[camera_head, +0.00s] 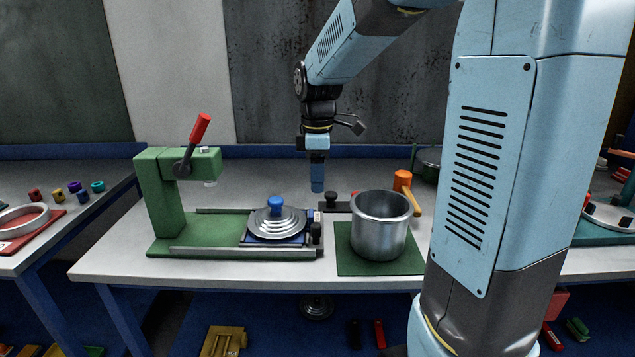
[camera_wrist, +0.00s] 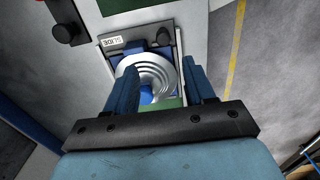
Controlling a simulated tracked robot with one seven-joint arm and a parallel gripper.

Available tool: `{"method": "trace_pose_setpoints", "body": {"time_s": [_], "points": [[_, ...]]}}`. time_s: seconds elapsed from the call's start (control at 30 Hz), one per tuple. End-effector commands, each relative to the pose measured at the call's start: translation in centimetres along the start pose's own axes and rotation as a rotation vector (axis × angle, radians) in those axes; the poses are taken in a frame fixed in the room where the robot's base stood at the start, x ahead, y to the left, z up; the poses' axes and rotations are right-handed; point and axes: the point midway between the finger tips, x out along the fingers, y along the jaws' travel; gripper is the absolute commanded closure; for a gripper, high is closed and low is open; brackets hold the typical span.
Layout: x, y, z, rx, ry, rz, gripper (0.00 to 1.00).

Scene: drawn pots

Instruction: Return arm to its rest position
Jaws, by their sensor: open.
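My gripper (camera_head: 317,188) hangs from my blue arm, pointing down above the table, behind and right of the blue-knobbed lid. In the wrist view my gripper (camera_wrist: 160,85) shows two blue fingers spread apart with nothing held between them. Beyond them is the stepped silver lid (camera_wrist: 168,67) with its blue knob (camera_wrist: 146,94). In the head view the lid (camera_head: 277,224) sits on the blue slide plate of the green press (camera_head: 162,200), clear of my fingers.
A metal pot (camera_head: 380,228) stands on a green mat (camera_head: 352,262) to the right. An orange-headed mallet (camera_head: 403,181) is behind it. The press's red lever (camera_head: 200,128) rises at left. Another table (camera_head: 70,226) stands at far left. Air above the lid is free.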

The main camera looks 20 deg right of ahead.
Motion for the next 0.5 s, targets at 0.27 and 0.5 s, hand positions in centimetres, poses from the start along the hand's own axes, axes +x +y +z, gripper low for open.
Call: {"method": "trace_pose_setpoints", "body": {"time_s": [0.27,0.5], "points": [[0.0,0.0,0.0,0.000,0.000,0.000,0.46],[-0.9,-1.2,0.6,0.069,0.006,0.029,0.46]]}}
